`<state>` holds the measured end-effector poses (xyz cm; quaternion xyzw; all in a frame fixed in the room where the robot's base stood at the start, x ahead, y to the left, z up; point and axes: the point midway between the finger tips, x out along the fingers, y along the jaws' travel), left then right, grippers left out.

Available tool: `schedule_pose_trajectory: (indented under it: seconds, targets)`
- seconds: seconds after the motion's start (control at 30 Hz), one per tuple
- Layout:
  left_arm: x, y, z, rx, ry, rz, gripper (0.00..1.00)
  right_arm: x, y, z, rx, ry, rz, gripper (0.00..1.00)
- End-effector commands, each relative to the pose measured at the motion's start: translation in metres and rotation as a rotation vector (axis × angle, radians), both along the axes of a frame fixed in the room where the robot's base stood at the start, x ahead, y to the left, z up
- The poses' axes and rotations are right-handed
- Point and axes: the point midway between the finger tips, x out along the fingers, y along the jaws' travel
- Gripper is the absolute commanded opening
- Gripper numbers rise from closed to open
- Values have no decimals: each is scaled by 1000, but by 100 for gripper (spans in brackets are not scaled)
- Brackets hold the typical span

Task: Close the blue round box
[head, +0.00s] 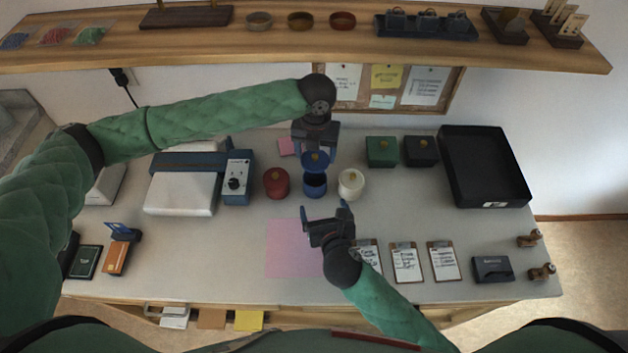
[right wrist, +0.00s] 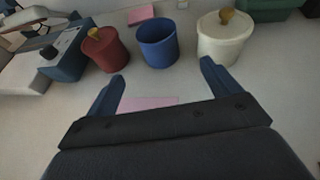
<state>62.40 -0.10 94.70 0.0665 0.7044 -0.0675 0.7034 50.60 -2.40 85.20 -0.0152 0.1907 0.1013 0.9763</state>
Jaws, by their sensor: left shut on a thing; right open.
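The blue round box (head: 315,187) stands upright and open on the table, between a red round box (head: 276,182) and a white round box (head: 351,184). In the right wrist view the blue box (right wrist: 157,42) shows its open top. My left gripper (head: 315,150) points down behind and above it, shut on the blue lid (head: 316,161) with its yellowish knob. The lid is raised near the box's back rim; the exact gap is hard to tell. My right gripper (head: 325,211) is open and empty, in front of the blue box.
Red and white round boxes stand close on either side of the blue one. Green (head: 381,151) and black (head: 421,151) square boxes and a black tray (head: 486,168) are to the right. A blue-and-white device (head: 236,180) is left. A pink sheet (head: 290,248) lies in front.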

Motion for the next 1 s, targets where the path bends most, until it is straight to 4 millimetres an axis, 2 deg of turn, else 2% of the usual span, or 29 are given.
schedule_pose_trajectory:
  seconds: [0.47,0.67,1.0]
  targets:
    - [0,0,0,0,0,-1,48,4,1,-4,4,11,-3,89]
    - [0,0,0,0,0,-1,48,25,6,-12,4,10,-3,89]
    - [0,0,0,0,0,-1,48,74,16,-33,4,9,-3,89]
